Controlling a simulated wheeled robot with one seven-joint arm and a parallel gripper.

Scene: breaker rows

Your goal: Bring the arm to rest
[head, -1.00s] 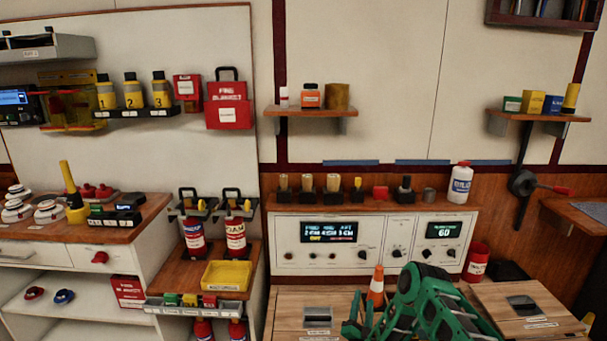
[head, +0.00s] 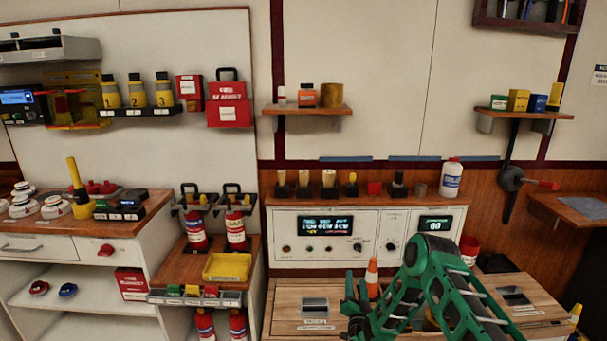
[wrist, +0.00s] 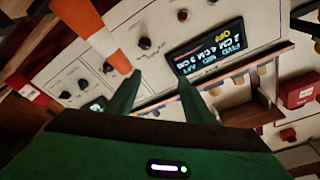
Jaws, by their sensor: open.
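My green arm rises from the lower right of the head view and bends down at its elbow. My gripper (head: 357,300) is at the left end of the arm, above the wooden counter (head: 290,296) and left of the orange cone (head: 372,280). In the wrist view the two green fingers of my gripper (wrist: 165,95) stand apart with nothing between them. The white control panel (wrist: 230,20) with its lit display (wrist: 215,48) is beyond them. The cone (wrist: 95,38) shows close by at upper left in the wrist view.
A yellow tray (head: 227,267) and several small bins stand left of the gripper. A shelf over the panel carries several small items and a white bottle (head: 451,180). A red can (head: 470,250) stands behind the arm.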

